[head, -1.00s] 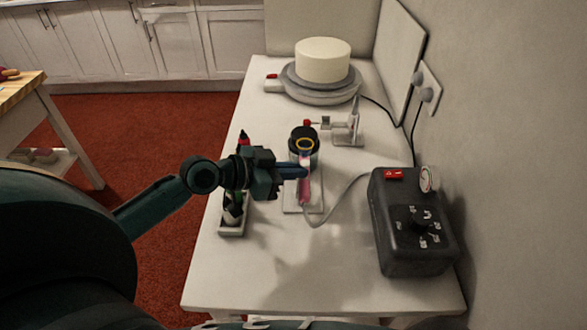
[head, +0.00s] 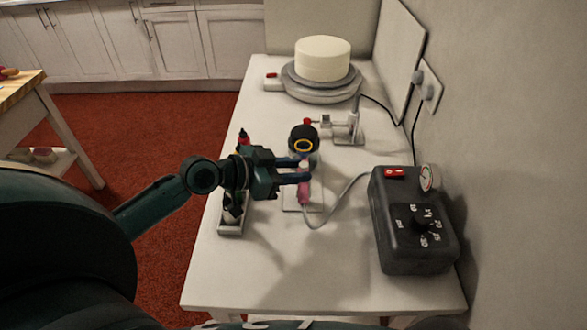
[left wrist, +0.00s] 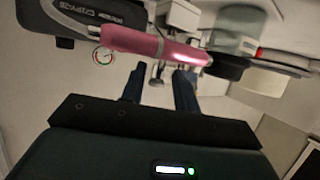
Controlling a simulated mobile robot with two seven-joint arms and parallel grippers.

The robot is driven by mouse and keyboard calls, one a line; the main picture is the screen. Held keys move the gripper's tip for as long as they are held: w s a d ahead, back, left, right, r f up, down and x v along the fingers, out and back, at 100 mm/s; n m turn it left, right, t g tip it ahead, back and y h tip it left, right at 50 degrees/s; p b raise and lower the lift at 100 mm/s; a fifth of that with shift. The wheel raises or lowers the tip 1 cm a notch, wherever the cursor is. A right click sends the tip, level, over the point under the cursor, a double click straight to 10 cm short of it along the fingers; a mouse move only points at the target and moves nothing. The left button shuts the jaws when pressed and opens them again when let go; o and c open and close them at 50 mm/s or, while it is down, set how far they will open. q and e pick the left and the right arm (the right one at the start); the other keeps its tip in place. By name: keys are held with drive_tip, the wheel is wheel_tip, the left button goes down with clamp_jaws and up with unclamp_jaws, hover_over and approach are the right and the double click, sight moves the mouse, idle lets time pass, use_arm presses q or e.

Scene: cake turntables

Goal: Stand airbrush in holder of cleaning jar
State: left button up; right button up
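My right gripper is not in view.
The black compressor (head: 415,225) stands at the right with the hose (head: 345,198) leading to it. A white tray (head: 232,228) with bottles is left of the jar. A clamp-like stand (head: 350,128) and a turntable (head: 320,88) with a cake are behind. The front tabletop is clear.

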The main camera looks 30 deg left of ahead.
use_arm(q)
drive_tip(key=b+v, duration=0.2)
drive_tip(key=v, duration=1.1)
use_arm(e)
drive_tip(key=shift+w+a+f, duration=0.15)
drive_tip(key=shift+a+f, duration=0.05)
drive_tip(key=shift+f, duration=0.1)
